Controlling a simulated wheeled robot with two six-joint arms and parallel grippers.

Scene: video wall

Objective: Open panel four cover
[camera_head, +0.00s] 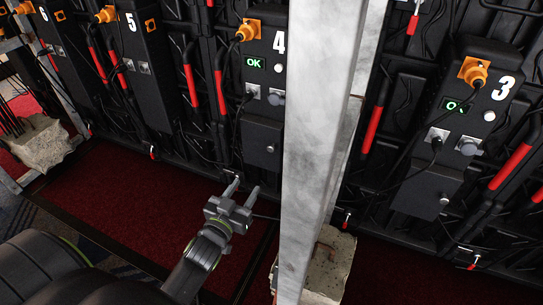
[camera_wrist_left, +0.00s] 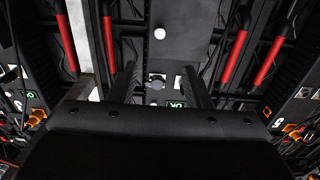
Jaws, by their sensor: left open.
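Panel four (camera_head: 262,60) is a dark box on the back of the video wall, marked 4, with a green OK display. Its cover (camera_head: 261,135) is a black lower section with a small round knob (camera_head: 271,149); it appears shut. In the left wrist view the panel is upside down, with the cover (camera_wrist_left: 185,30) and pale knob (camera_wrist_left: 160,33) at the top and the display (camera_wrist_left: 176,104) lower. My left gripper (camera_head: 242,187) is open and empty, below and slightly left of the cover, apart from it in the head view. My right gripper is out of view.
A grey metal post (camera_head: 318,130) stands just right of panel four, with a concrete block (camera_head: 330,268) at its foot. Panel three (camera_head: 470,110) is beyond it; panel five (camera_head: 140,60) is left. Cables and red handles (camera_head: 220,92) flank panel four. Red carpet (camera_head: 120,205) lies below.

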